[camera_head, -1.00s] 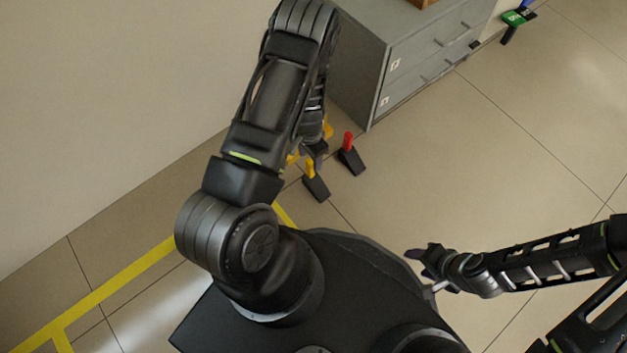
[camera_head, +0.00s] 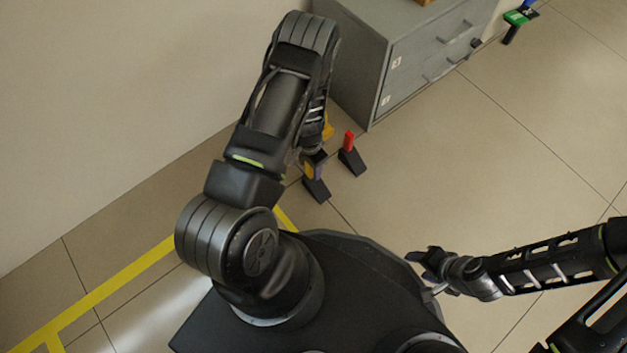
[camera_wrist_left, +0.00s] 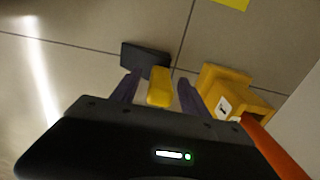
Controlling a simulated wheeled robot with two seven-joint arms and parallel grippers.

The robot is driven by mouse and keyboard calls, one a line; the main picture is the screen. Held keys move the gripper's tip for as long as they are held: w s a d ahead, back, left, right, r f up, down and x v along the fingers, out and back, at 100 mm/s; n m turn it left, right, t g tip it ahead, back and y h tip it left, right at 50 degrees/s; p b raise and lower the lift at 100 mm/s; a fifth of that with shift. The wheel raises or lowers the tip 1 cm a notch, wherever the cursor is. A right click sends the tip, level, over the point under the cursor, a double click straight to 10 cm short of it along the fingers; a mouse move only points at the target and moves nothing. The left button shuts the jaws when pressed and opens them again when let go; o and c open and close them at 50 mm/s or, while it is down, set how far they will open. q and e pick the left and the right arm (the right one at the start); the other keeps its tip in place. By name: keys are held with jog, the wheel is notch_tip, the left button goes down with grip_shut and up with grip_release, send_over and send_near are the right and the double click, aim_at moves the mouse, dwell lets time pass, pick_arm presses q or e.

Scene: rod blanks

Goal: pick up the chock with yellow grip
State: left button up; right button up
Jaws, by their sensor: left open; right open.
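The chock with yellow grip is a black wedge (camera_head: 317,190) on the floor, with its yellow grip (camera_head: 308,171) standing up and partly covered by my left gripper (camera_head: 315,160). In the left wrist view the yellow grip (camera_wrist_left: 159,87) stands between my two open fingers, with a small gap on each side, and the black wedge (camera_wrist_left: 145,58) lies beyond it. My left gripper is open around the grip. My right gripper (camera_head: 425,262) is open and empty, off to the right above the floor.
A chock with red grip (camera_head: 350,152) stands close to the right. A grey drawer cabinet (camera_head: 390,60) is behind. A yellow block (camera_wrist_left: 228,85) with a white label sits beside my left gripper. Green and blue-gripped chocks (camera_head: 517,19) lie far right. Open floor is at right.

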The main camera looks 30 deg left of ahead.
pick_arm(q)
grip_shut()
dwell(0.7)
dwell(0.8)
